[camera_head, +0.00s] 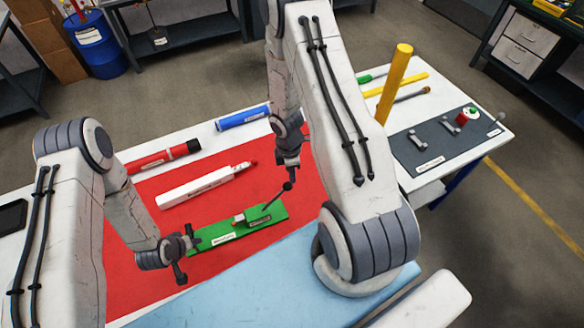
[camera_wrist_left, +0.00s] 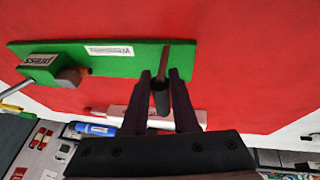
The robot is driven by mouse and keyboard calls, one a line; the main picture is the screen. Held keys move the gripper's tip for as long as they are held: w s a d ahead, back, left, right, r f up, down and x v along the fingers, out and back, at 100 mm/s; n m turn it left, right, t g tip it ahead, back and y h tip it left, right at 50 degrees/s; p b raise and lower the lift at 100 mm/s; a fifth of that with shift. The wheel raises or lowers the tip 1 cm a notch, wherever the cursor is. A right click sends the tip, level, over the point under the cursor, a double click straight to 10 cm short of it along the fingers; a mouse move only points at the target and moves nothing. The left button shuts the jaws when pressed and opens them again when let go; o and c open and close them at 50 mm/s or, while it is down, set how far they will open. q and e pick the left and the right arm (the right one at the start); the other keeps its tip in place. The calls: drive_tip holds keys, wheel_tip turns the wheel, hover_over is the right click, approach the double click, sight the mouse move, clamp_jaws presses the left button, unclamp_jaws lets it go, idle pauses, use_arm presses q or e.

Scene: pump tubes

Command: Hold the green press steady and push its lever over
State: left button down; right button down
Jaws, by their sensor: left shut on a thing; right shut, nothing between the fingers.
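The green press (camera_head: 225,229) lies on the red mat (camera_head: 130,270), with a block labelled "press" (camera_head: 258,220) on its base. Its thin lever (camera_head: 275,198) rises from the block, tilted up to the right, with a dark knob at the top. My left gripper (camera_head: 192,239) is at the press's left end. In the left wrist view its fingers (camera_wrist_left: 162,85) are shut around a dark, upright handle-like part by the green base (camera_wrist_left: 115,68). My right gripper (camera_head: 289,178) points down, shut and empty, at the lever's knob; I cannot tell whether they touch.
A white boxed tube (camera_head: 200,188) lies behind the press, with a red-and-black tube (camera_head: 160,158) and a blue tube (camera_head: 240,118) further back. A yellow post (camera_head: 393,85) and a dark plate with fittings (camera_head: 440,135) are at the right. A light-blue sheet (camera_head: 270,275) lies in front.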

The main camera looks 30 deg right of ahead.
use_arm(q)
drive_tip(key=shift+s+a+f, duration=0.1)
drive_tip(key=shift+f, duration=0.05)
use_arm(e)
drive_tip(key=d+r, duration=0.6)
drive_tip(key=r, duration=0.4)
drive_tip(key=shift+w+d, duration=0.15)
drive_tip(key=shift+w, duration=0.1)
use_arm(q)
drive_tip(key=c, duration=0.6)
unclamp_jaws()
drive_tip(key=shift+r, duration=0.25)
